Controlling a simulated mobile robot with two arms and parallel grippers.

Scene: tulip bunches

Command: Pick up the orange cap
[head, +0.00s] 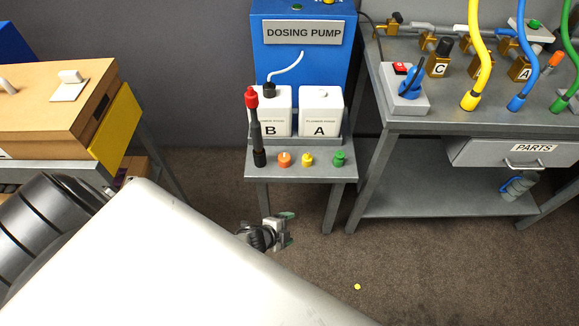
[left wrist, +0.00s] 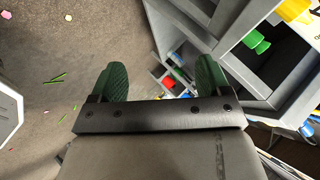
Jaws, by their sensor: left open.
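The orange cap (head: 285,159) stands on the front ledge of the small grey stand (head: 300,173), between a black tool with a red top (head: 255,125) and a yellow cap (head: 307,159). A green cap (head: 338,158) is at the right. My left gripper (head: 287,229) is below and in front of the stand, apart from the caps. In the left wrist view its green finger pads (left wrist: 162,78) are spread with nothing held between them.
Bottles B (head: 271,115) and A (head: 321,112) stand behind the caps, before the blue dosing pump (head: 300,65). A grey workbench (head: 420,121) with hoses is at the right. A wooden box (head: 50,100) is at the left. Floor in front is mostly clear.

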